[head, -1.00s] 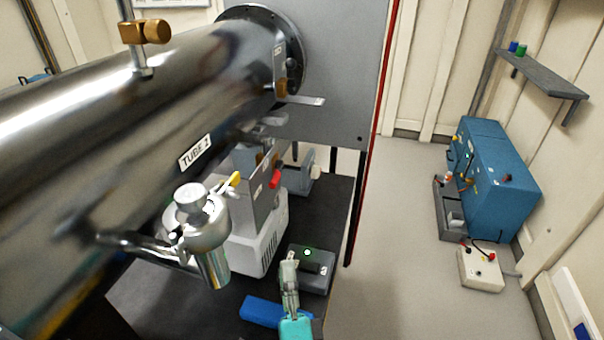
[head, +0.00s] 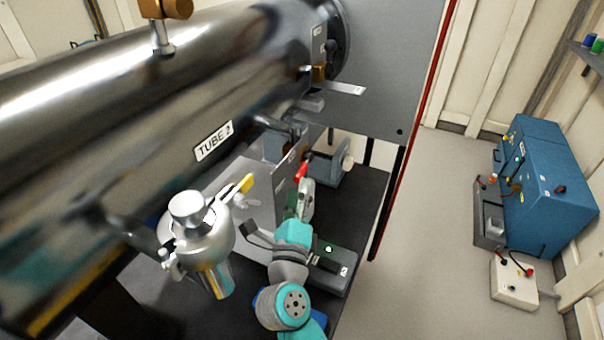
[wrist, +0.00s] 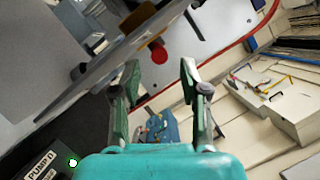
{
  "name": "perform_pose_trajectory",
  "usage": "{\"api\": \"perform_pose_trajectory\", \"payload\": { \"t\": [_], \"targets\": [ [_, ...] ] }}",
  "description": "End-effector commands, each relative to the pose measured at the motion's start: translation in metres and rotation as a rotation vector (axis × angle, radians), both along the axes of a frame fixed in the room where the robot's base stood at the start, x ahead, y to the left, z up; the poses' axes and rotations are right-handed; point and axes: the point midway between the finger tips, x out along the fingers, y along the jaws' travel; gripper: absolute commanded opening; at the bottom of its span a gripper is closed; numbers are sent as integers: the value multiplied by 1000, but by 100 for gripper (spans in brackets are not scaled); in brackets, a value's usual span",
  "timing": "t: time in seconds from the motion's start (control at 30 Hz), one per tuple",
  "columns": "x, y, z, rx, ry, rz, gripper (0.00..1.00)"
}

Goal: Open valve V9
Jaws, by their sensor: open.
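A red-tipped handle (head: 302,171) shows on the grey upright block (head: 262,205) under the tube in the head view. I cannot read a V9 label on it. In the wrist view a round red end (wrist: 158,54) appears ahead, in line with the gap between my fingers. A yellow lever (head: 244,185) sits nearer, by a silver vessel. My gripper (head: 304,188) is just below the red handle in the head view. In the wrist view my gripper (wrist: 160,72) is open, with nothing visible between the fingers. Contact with the handle cannot be told.
The big steel tube (head: 150,95), labelled TUBE 2, runs above. The silver vessel (head: 195,240) stands left of my arm. A dark box with a green light (head: 335,268) lies below right. A blue cabinet (head: 545,185) and white box (head: 513,282) stand on the floor; the floor between is clear.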

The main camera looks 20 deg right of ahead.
Motion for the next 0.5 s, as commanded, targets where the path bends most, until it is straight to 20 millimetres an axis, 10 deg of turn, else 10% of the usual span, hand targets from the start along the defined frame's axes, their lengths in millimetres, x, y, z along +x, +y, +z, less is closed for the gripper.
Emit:
{"api": "perform_pose_trajectory", "payload": {
  "t": [0.5],
  "targets": [
    [47, -23, 11, -1, 0, 0, 44]
  ]
}}
